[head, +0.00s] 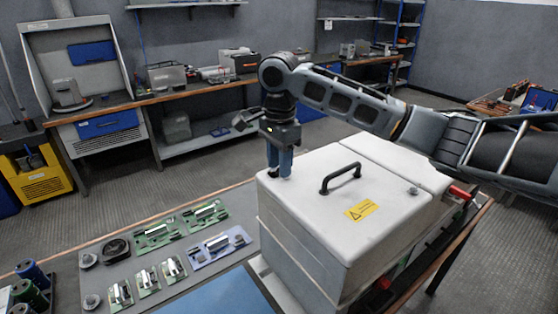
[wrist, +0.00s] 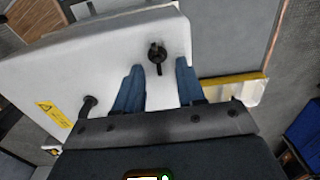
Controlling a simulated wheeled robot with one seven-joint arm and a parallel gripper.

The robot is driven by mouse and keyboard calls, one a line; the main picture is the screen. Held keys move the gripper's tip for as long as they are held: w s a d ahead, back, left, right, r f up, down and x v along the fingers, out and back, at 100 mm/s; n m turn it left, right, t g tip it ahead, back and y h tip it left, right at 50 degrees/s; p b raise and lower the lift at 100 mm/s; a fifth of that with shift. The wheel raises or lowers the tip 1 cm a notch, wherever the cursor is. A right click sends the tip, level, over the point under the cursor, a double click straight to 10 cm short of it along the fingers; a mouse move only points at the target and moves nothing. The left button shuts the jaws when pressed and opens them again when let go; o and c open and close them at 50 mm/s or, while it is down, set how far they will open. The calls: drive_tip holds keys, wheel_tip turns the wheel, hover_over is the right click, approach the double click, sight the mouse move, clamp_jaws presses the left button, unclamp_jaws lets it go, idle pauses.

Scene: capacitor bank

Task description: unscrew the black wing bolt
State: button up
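The black wing bolt (wrist: 156,57) stands on the white lid near its edge in the wrist view. In the head view it is mostly hidden by the fingers. The lid (head: 310,215) covers a large white box and has a black handle (head: 341,178) and a yellow warning label (head: 361,210). My gripper (head: 279,170) points down over the lid's far left corner. In the wrist view my gripper (wrist: 160,68) has its blue fingers apart, with the bolt between or just beyond the tips. I cannot tell whether either finger touches it.
A small grey knob (head: 413,190) sits at the lid's right. Green circuit boards (head: 153,235) and other parts lie on the bench left of the box. A blue mat (head: 215,296) lies in front. Tool benches (head: 220,88) line the back wall, with open floor between.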

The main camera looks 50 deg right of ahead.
drive_tip(key=shift+c, duration=0.4)
clamp_jaws()
